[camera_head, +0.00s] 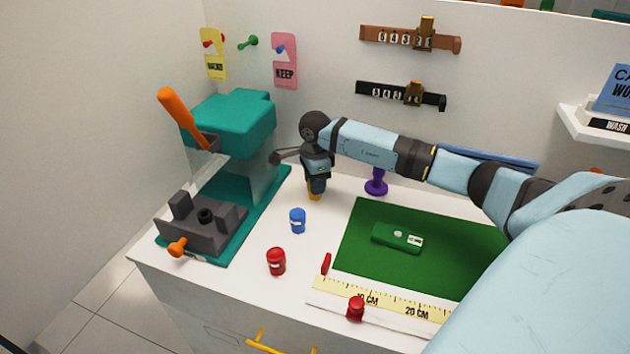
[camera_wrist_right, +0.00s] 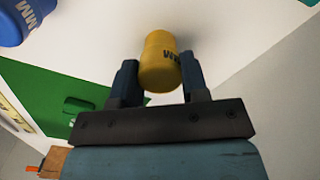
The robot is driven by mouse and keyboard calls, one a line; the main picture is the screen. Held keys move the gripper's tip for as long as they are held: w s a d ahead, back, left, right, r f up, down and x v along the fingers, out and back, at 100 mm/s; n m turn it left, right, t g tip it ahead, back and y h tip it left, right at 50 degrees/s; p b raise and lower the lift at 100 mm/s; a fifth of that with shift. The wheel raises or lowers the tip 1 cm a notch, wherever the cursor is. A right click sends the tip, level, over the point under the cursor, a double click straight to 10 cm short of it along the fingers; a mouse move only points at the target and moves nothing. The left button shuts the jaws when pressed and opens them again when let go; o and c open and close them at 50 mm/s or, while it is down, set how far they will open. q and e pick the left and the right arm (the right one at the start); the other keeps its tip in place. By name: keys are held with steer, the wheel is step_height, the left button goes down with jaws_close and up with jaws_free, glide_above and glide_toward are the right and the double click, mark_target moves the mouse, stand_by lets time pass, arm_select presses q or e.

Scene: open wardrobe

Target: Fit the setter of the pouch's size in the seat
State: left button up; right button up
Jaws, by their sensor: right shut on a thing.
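My right gripper (camera_head: 316,178) is shut on a yellow setter (camera_head: 314,194), left of the green mat. In the right wrist view the yellow setter (camera_wrist_right: 159,58) sits between the two fingers, with part of some lettering showing. I cannot tell whether it touches the table. A blue setter (camera_head: 297,220) and a red setter (camera_head: 276,261) stand on the white table in front of it. The seat (camera_head: 205,215) is a dark round hole in the grey block of the teal press and looks empty. The green pouch (camera_head: 390,236) with a white label lies on the mat. My left gripper is not in view.
The teal press (camera_head: 235,125) has an orange lever (camera_head: 178,112). A yellow ruler (camera_head: 385,302) with red markers lies along the front of the green mat (camera_head: 350,262). A purple peg-like thing (camera_head: 376,183) stands behind the mat. Tags and two slide gauges hang on the wall.

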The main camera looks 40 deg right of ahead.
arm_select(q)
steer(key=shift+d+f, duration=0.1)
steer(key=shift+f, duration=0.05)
arm_select(e)
steer(key=shift+f, duration=0.25)
arm_select(q)
steer(key=shift+b, duration=0.3)
arm_select(e)
steer(key=shift+s+f, duration=0.1)
steer(key=shift+a+f, duration=0.1)
steer(key=shift+f, duration=0.05)
steer(key=shift+s+f, duration=0.1)
steer(key=shift+f, duration=0.1)
jaws_close()
steer(key=o, duration=0.9)
jaws_free()
steer(key=shift+o, duration=1)
steer(key=shift+w+f, duration=0.15)
steer(key=shift+w, duration=0.05)
steer(key=shift+r, duration=0.55)
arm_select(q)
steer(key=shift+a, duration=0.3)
arm_select(e)
step_height(320, 180, up, 13)
steer(key=shift+f, duration=0.2)
